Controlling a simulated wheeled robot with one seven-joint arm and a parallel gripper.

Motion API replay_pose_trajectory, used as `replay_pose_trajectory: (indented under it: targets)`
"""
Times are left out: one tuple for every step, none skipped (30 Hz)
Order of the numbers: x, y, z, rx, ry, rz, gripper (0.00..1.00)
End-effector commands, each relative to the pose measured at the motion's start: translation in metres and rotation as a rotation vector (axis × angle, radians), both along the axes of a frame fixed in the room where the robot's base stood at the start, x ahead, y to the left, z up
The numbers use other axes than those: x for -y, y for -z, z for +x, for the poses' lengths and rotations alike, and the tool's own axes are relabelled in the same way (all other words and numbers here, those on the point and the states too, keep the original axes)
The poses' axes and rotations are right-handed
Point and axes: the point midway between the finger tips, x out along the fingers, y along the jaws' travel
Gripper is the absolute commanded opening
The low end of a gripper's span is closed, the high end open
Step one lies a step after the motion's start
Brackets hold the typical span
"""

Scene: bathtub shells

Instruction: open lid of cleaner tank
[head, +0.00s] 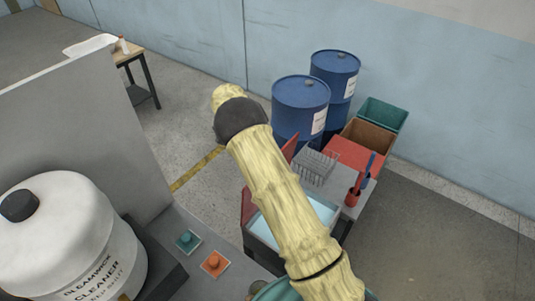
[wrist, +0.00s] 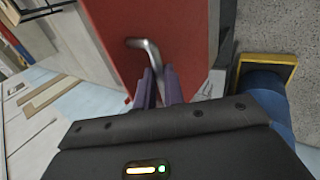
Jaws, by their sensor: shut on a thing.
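In the wrist view, my gripper (wrist: 160,88) is shut on a bent metal handle (wrist: 145,50) on the red lid (wrist: 190,40). The fingers cover the lower part of the handle. In the head view, the red lid (head: 247,205) shows in pieces on the left side of the cleaner tank, tilted up, with my arm across it. Pale blue liquid (head: 322,212) shows in the open tank, and my arm hides much of it. My gripper is hidden in the head view.
A white drum (head: 70,240) labelled cleaner stands at left, near two square buttons, green (head: 187,241) and orange (head: 214,263). Beyond the tank are a wire basket (head: 316,167), blue barrels (head: 300,105) and crates (head: 382,113). Floor at right is clear.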

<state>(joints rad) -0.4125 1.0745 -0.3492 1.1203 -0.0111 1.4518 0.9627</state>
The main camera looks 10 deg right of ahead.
Motion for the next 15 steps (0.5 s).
replay_pose_trajectory:
  targets:
    - [-0.0051,0.01,-0.0024,-0.009,-0.003,0.005,0.0]
    - [-0.0067,0.01,-0.0026,-0.009,-0.004,0.005,0.0]
    - [-0.0085,0.0101,-0.0027,-0.009,-0.004,0.005,0.0]
    - [-0.0096,0.0101,-0.0028,-0.009,-0.005,0.004,0.0]
    - [-0.0105,0.0099,-0.0029,-0.009,-0.005,0.004,0.0]
    - [-0.0113,0.01,-0.0029,-0.009,-0.006,0.003,0.0]
    - [-0.0117,0.01,-0.003,-0.009,-0.006,0.003,0.0]
    - [-0.0121,0.0099,-0.003,-0.009,-0.006,0.003,0.0]
    - [-0.0124,0.0099,-0.003,-0.009,-0.006,0.003,0.0]
    - [-0.0125,0.0099,-0.0032,-0.009,-0.007,0.004,0.0]
    - [-0.0126,0.0099,-0.0033,-0.009,-0.007,0.004,0.0]
    - [-0.0127,0.0099,-0.0033,-0.01,-0.007,0.003,0.0]
    - [-0.0126,0.0098,-0.0034,-0.01,-0.007,0.003,0.0]
    - [-0.0127,0.0098,-0.0035,-0.01,-0.007,0.003,0.0]
    - [-0.0126,0.0099,-0.0035,-0.01,-0.007,0.003,0.0]
